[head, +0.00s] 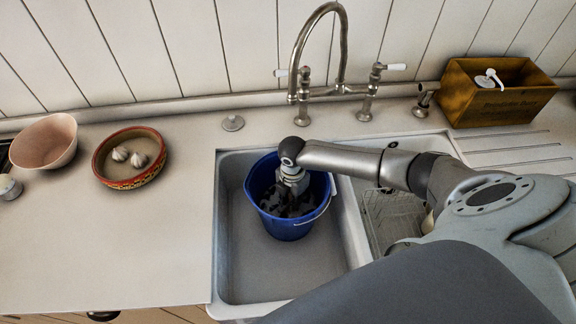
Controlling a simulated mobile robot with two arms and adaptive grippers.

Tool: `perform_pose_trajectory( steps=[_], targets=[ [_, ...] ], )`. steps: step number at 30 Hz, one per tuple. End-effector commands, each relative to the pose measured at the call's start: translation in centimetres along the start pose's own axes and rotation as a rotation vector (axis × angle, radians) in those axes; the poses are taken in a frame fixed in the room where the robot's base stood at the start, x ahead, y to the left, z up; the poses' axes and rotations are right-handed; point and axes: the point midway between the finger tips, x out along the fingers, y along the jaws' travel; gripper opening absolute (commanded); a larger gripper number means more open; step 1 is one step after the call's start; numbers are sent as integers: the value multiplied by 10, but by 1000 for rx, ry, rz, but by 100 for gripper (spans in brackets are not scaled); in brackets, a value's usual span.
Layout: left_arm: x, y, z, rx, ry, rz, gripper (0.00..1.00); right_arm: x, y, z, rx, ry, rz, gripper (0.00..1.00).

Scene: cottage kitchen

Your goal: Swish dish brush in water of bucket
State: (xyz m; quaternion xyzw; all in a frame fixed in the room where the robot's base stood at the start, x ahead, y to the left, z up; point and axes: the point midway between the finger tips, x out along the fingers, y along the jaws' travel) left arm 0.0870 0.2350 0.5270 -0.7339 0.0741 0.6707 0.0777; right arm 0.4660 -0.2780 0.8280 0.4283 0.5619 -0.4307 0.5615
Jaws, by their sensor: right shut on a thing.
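A blue bucket (288,228) stands in the left basin of the white sink (262,286). My right arm reaches over it from the right. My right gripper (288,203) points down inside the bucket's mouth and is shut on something. The dish brush is not clearly visible; the dark gripper and the bucket wall hide what is held. The water in the bucket cannot be made out around the gripper. My left gripper is not in view.
A curved tap (345,50) rises behind the sink. A wire rack (395,215) sits in the right basin. A wooden box (495,95) stands back right. A patterned bowl with garlic (112,183) and a pink bowl (45,142) are left. The counter's front left is clear.

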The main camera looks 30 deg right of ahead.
Motion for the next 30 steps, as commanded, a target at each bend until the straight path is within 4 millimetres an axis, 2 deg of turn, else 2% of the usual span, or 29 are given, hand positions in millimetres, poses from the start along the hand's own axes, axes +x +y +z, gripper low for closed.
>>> perform_pose_trajectory(
  steps=[6,25,30],
  targets=[
    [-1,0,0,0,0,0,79,-2,-18,20,2,-1,0,0],
    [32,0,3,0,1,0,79,0,34,-39,-1,2,4,0],
    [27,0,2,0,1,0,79,-3,17,-20,1,-1,0,0]
  ],
)
